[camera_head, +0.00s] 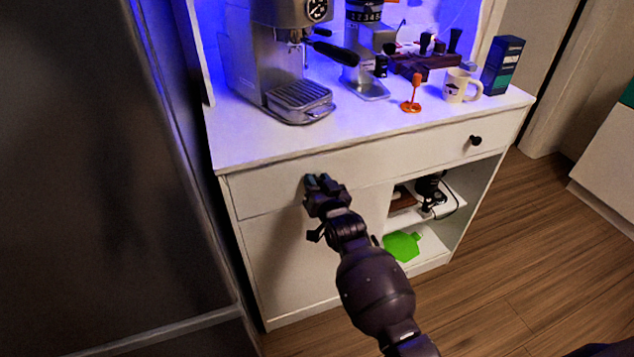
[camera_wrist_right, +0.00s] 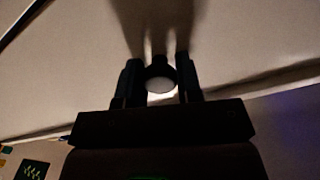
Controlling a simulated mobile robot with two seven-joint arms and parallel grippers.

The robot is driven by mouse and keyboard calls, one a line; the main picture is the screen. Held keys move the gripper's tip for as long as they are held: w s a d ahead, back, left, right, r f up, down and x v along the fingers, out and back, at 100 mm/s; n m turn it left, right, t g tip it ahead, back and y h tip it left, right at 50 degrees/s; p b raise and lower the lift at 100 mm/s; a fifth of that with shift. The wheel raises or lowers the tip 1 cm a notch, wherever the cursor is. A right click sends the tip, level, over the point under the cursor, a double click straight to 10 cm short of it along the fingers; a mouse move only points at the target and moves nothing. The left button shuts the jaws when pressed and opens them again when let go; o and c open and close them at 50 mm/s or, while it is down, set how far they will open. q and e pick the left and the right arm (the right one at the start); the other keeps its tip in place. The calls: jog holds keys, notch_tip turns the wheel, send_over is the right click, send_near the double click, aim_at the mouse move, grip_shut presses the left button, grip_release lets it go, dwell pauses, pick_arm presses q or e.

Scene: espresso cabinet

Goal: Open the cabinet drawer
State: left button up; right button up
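The white cabinet drawer (camera_head: 400,152) is flush with the cabinet front under the worktop and looks closed. Its right black knob (camera_head: 475,140) is in plain view. My right gripper (camera_head: 318,180) is at the left part of the drawer front and covers the left knob in the head view. In the right wrist view, the round knob (camera_wrist_right: 161,78) sits between the two dark fingers of my right gripper (camera_wrist_right: 161,85). The fingers are close on both sides of it; whether they press on it cannot be told. My left gripper is out of view.
An espresso machine (camera_head: 285,60), a grinder (camera_head: 366,50), an orange stand (camera_head: 411,95), a mug (camera_head: 461,87) and a dark box (camera_head: 502,65) stand on the worktop. Open shelves below hold a green item (camera_head: 402,246). Wooden floor (camera_head: 540,270) is free at the right.

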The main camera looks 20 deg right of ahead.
grip_shut()
pick_arm(q)
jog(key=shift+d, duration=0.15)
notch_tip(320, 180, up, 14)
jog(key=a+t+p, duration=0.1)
jog(key=p, duration=1.2)
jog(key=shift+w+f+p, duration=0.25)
jog(key=shift+p, duration=0.15)
pick_arm(e)
jog(key=s+d, duration=0.1)
jog(key=s, duration=3.2)
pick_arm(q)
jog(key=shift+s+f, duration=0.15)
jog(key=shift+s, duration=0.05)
